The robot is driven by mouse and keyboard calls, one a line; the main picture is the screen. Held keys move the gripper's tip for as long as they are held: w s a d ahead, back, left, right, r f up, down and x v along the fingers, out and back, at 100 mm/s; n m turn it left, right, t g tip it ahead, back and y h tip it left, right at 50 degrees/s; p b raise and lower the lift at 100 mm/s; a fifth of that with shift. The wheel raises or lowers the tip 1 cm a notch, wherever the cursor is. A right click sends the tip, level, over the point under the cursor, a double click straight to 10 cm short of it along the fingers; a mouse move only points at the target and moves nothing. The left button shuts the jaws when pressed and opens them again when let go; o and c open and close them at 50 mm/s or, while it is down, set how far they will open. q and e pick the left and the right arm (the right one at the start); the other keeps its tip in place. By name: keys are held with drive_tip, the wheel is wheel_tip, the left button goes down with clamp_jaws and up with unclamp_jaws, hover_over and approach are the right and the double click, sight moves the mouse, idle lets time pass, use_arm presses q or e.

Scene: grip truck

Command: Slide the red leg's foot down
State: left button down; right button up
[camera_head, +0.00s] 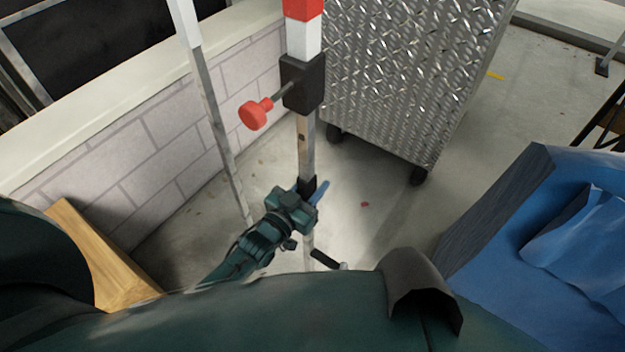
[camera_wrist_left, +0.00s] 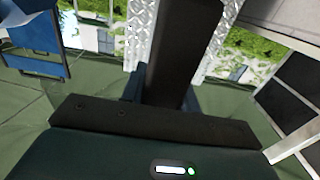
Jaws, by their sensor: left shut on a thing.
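The red leg (camera_head: 304,145) is an upright metal post with a red and white top. A black clamp block (camera_head: 303,83) with a red knob (camera_head: 254,114) sits on it. My left gripper (camera_head: 309,190) is shut on the leg's lower part, at a dark collar below the block. In the left wrist view a dark bar (camera_wrist_left: 187,50) stands between my fingers, close to the camera. A black handle (camera_head: 325,259) sticks out low on the leg, below my gripper. The leg's foot is hidden behind my own body. My right gripper is not in view.
A second metal leg (camera_head: 217,130) with a white top stands to the left, before a pale block wall (camera_head: 160,140). A diamond-plate cart (camera_head: 405,75) on black casters stands behind. Blue material (camera_head: 580,225) lies at the right. The grey floor between is mostly clear.

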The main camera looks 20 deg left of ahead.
use_arm(q)
drive_tip(key=shift+s+f, duration=0.15)
drive_tip(key=shift+f, duration=0.3)
drive_tip(key=c, duration=1.5)
unclamp_jaws()
drive_tip(key=o, duration=0.5)
drive_tip(key=shift+r, duration=0.1)
drive_tip(key=shift+c, duration=0.2)
drive_tip(key=p+v, duration=0.1)
drive_tip(key=v, duration=1.2)
